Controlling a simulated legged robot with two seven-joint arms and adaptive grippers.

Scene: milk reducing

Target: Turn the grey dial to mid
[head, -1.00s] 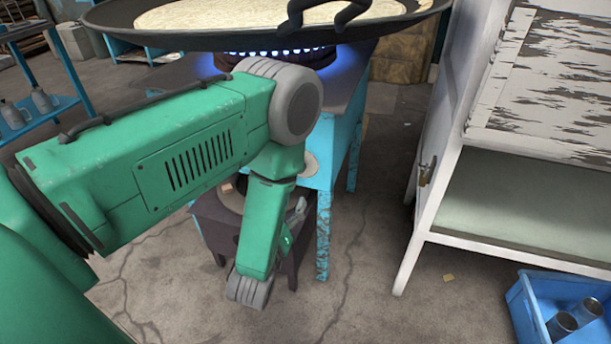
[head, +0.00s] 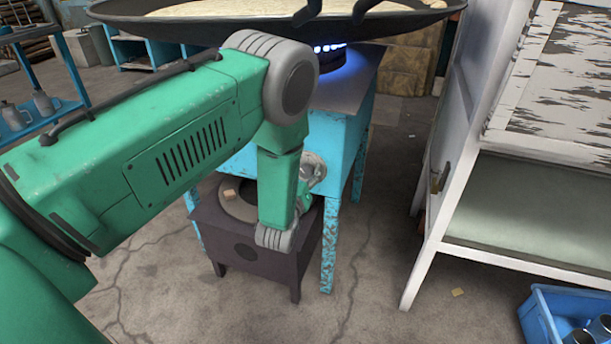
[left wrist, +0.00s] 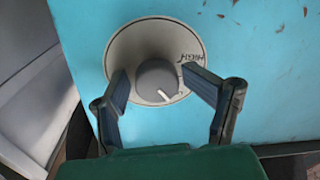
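The grey dial (left wrist: 152,72) shows in the left wrist view on a pale round plate (left wrist: 125,50) fixed to the light blue stove front (left wrist: 260,105). The dial's white mark points down and right. The word HIGH is printed at the plate's right side; other markings are partly hidden. My left gripper (left wrist: 157,88) is open, with one dark finger on each side of the dial; I cannot tell whether either touches it. In the head view the left gripper (head: 312,180) is at the stove (head: 340,130), mostly hidden by my green arm. My right gripper is not in view.
A wide dark pan (head: 200,27) with pale contents sits above a blue flame (head: 330,47). A low dark stand (head: 250,265) is under the stove. A white cabinet (head: 430,240) and blue crate (head: 545,310) are at right. The floor between stove and cabinet is mostly clear.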

